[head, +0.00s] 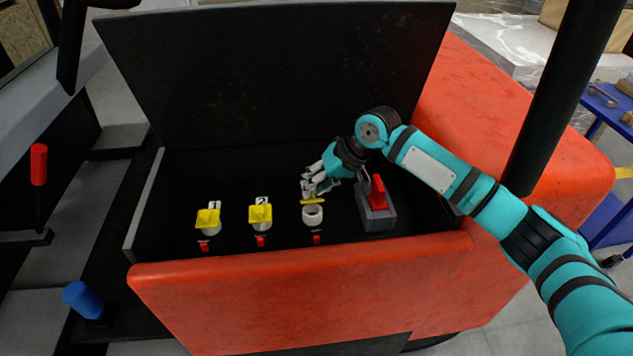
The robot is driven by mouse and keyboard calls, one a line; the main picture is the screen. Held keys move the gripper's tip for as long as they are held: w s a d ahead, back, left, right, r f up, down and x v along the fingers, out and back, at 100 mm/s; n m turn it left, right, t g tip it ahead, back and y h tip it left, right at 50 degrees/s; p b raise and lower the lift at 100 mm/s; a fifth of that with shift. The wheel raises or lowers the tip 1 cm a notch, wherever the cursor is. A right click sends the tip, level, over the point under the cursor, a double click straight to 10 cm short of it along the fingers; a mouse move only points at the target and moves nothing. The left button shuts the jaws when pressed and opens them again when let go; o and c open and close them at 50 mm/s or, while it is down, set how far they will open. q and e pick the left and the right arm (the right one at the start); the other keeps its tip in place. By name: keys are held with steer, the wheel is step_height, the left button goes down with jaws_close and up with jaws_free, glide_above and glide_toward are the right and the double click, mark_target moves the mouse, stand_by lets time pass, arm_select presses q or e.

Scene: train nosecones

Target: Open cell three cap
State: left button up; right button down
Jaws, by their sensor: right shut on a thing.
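Three cells stand in a row in the black compartment of the red nosecone. Cell one's yellow cap (208,218) and cell two's yellow cap (260,213) lie over their cells. Cell three (313,215) shows a pale round rim with a dark opening. Its yellow cap (312,201) is tilted up at the rear of that rim, seen nearly edge-on. My right gripper (309,190) is shut on the cell three cap, just behind the opening; its fingers partly hide the cap. My left gripper is not in view.
A grey block with a red handle (377,192) stands right of cell three, close to my right wrist. Small red tabs (260,241) sit before the cells. The black lid (275,75) stands open behind. The red front edge (300,285) borders the compartment.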

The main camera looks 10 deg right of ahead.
steer(key=shift+w+r+g+p, duration=0.5)
steer(key=shift+g+p, duration=0.1)
steer(key=shift+p, duration=0.6)
steer(key=shift+w+f+m+g+p, duration=0.2)
steer(key=shift+w+m+g+p, duration=0.2)
steer(key=shift+g, duration=0.1)
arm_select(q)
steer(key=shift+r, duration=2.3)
arm_select(e)
steer(key=shift+w+f+g, duration=0.15)
steer(key=shift+w+g, duration=0.05)
steer(key=shift+g, duration=0.4)
steer(key=c, duration=1.1)
jaws_free()
steer(key=shift+c, duration=0.2)
steer(key=d, duration=0.8)
steer(key=w+d+r, duration=0.1)
steer(key=d, duration=0.3)
steer(key=shift+d, duration=0.35)
